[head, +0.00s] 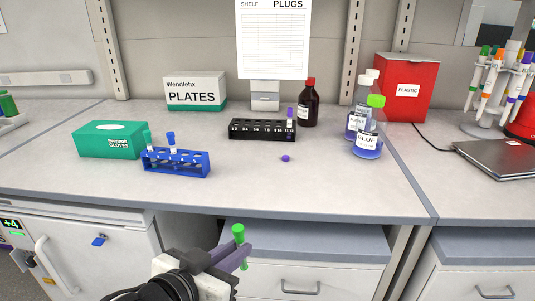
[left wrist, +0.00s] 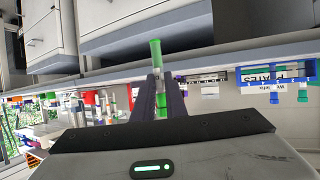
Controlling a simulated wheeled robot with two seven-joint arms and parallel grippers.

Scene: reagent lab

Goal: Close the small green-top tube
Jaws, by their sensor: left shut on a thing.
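My left gripper (head: 238,254) is shut on a green-top tube (head: 238,232), held upright in front of the bench edge. In the left wrist view the fingers (left wrist: 159,88) pinch the tube; its green top (left wrist: 155,48) sticks out on one side and a green part (left wrist: 162,106) shows on the other. I cannot tell whether its cap is fully seated. The blue rack (head: 178,169) on the bench holds another green-top tube (head: 147,138) at its left end and a blue-top tube (head: 171,138). My right gripper is not in view.
A black rack (head: 258,131) holds a purple-top tube (head: 290,116); a small purple cap (head: 285,158) lies before it. A green glove box (head: 105,142) stands left, bottles (head: 368,143) and a red box (head: 405,90) right. The bench front is clear.

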